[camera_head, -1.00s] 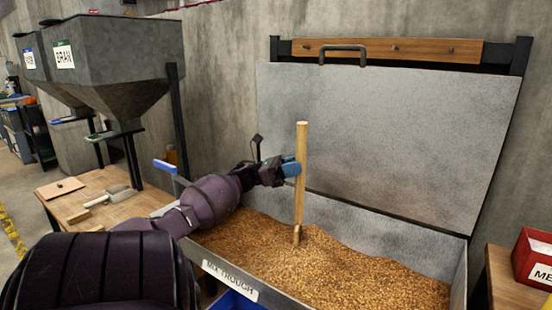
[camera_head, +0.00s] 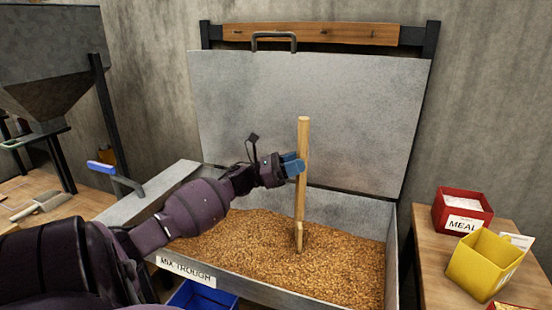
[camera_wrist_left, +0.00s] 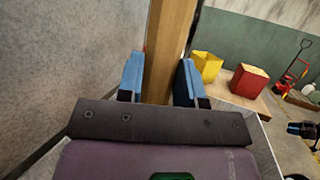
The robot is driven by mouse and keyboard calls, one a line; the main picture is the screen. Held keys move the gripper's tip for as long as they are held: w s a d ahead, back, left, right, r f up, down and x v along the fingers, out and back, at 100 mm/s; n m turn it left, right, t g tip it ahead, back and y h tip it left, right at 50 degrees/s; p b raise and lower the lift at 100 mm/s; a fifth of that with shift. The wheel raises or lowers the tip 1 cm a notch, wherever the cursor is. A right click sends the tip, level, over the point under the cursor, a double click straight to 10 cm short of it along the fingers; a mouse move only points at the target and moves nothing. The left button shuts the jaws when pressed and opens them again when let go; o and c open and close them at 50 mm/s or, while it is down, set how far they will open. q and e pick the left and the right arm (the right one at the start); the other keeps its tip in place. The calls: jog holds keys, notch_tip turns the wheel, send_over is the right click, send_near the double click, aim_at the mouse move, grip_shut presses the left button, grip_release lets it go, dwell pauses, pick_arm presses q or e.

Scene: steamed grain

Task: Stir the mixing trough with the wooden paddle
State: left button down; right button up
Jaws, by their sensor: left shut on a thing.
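The mixing trough (camera_head: 196,272), labelled "MIX TROUGH", is a grey metal box filled with brown grain (camera_head: 340,262). Its lid (camera_head: 310,110) stands raised against the wall. The wooden paddle (camera_head: 302,160) stands nearly upright in the trough, its lower end sunk in the grain and hidden. My left gripper (camera_head: 294,166) is shut on the paddle's shaft at mid-height. In the left wrist view, the blue fingertips (camera_wrist_left: 160,80) sit on both sides of the shaft (camera_wrist_left: 168,45).
A wooden table (camera_head: 440,285) on the right holds a red "MEAL" box (camera_head: 461,211) and a yellow box (camera_head: 484,263). A bench at left carries a metal scoop (camera_head: 45,203) below a grey hopper (camera_head: 45,55). A blue bin (camera_head: 200,297) is below the trough's front.

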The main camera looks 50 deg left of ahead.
pick_arm(q)
jog(key=w+d+p, duration=0.1)
jog(key=w+d, duration=0.6)
jog(key=d, duration=0.5)
notch_tip(320, 180, up, 22)
jog(key=s+a+p, duration=0.1)
jog(key=a+p, duration=0.1)
jog(key=p, duration=0.8)
jog(key=shift+a+r, duration=0.2)
jog(key=shift+r, duration=0.05)
pick_arm(e)
notch_tip(320, 180, up, 12)
jog(key=shift+d+f+t, duration=0.2)
jog(key=shift+f+t, duration=0.05)
jog(key=shift+t, duration=0.05)
pick_arm(q)
jog(key=shift+s, duration=0.15)
pick_arm(e)
jog(key=shift+w+r, duration=0.15)
jog(key=shift+w, duration=0.1)
